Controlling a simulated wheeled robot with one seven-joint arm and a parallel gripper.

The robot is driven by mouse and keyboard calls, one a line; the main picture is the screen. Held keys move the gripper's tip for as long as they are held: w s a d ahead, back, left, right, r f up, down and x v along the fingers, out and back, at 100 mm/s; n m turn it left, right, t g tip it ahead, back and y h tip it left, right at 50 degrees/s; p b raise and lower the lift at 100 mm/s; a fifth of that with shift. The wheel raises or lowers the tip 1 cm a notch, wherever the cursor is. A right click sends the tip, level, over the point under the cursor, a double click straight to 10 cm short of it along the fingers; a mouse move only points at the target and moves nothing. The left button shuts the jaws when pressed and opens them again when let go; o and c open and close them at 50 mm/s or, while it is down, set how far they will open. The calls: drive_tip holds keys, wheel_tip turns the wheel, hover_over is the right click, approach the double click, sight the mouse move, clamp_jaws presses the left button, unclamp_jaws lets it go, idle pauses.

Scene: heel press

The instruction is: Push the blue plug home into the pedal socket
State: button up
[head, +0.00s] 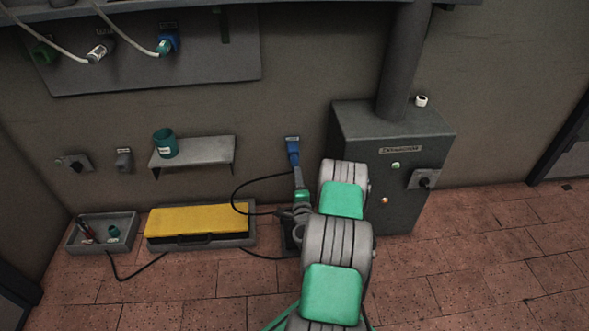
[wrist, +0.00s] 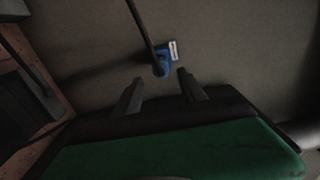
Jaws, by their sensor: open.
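The blue plug (wrist: 160,66) sits at the blue pedal socket (wrist: 172,50) on the wall, which has a pale label. In the head view the plug (head: 293,159) hangs just below the socket (head: 292,141). I cannot tell whether there is a gap between them. A black cable runs from the plug. My gripper (wrist: 161,90) is open and empty, its two dark fingers pointing at the plug, which shows just beyond the fingertips. In the head view my gripper (head: 297,172) is small and close below the plug, partly merging with it.
A grey cabinet (head: 365,130) stands right of my arm. A shelf (head: 205,150) with a teal cup (head: 165,143) is on the wall to the left. A yellow case (head: 195,219) and a tray (head: 125,218) lie on the floor. The black cable (head: 233,200) loops left of my gripper.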

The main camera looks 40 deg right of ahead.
sight(295, 163)
drive_tip(key=shift+r, duration=0.1)
drive_tip(key=p+x, duration=0.4)
drive_tip(key=x, duration=0.4)
drive_tip(key=shift+w+a, duration=0.1)
drive_tip(key=shift+a, duration=0.1)
drive_tip(key=shift+w+d, duration=0.4)
drive_tip(key=shift+w, duration=0.05)
idle(0.9)
drive_tip(key=shift+c, duration=0.6)
clamp_jaws()
idle(0.8)
